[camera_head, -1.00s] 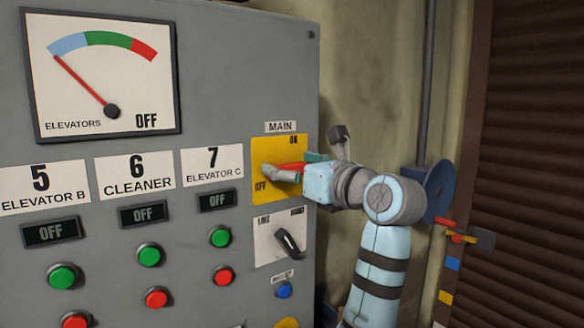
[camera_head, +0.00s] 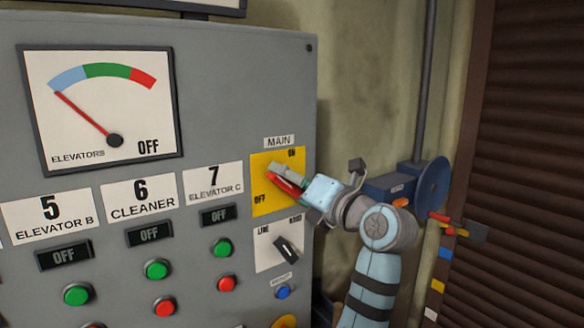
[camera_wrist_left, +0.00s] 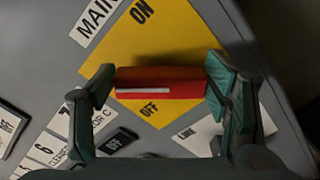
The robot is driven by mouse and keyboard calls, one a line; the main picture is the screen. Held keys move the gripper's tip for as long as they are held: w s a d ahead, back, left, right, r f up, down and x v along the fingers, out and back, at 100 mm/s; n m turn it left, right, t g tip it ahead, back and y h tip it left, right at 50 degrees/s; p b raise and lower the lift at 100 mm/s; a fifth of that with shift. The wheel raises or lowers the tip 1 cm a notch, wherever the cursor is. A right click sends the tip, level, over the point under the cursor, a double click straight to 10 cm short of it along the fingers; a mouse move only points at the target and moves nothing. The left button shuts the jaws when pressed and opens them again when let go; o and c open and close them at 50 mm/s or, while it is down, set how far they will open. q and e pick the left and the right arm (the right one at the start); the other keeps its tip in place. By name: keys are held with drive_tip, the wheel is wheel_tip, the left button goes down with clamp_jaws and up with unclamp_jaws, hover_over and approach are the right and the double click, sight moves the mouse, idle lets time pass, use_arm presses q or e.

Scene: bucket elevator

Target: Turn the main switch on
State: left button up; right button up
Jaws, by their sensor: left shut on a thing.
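The main switch is a red handle (camera_head: 287,184) on a yellow plate (camera_head: 263,204) marked ON at upper right and OFF at lower left, under a MAIN label. The handle slants, its left end higher. My left gripper (camera_head: 284,176) is shut on the handle, in front of the plate. In the left wrist view the red handle (camera_wrist_left: 160,90) lies crosswise between the two fingers of my left gripper (camera_wrist_left: 158,82), between the ON and OFF words. The gripper partly hides the handle and plate in the head view. My right gripper is not in view.
Below the plate is a black selector knob (camera_head: 286,247) and a blue button (camera_head: 283,292). Green and red buttons (camera_head: 222,247) are to the left. The elevators meter (camera_head: 103,105) reads OFF. A wall with a pipe (camera_head: 424,90) and brown shutter (camera_head: 530,150) stand right.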

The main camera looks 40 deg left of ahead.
use_arm(q)
drive_tip(key=shift+w+f+m+p, duration=0.15)
drive_tip(key=shift+m+p, duration=1.3)
drive_tip(key=shift+m, duration=0.8)
drive_tip(key=shift+f+m+p, duration=0.15)
drive_tip(key=shift+m+p, duration=1.3)
drive_tip(key=shift+m, duration=0.8)
drive_tip(key=o, duration=1.2)
drive_tip(key=shift+c, duration=0.2)
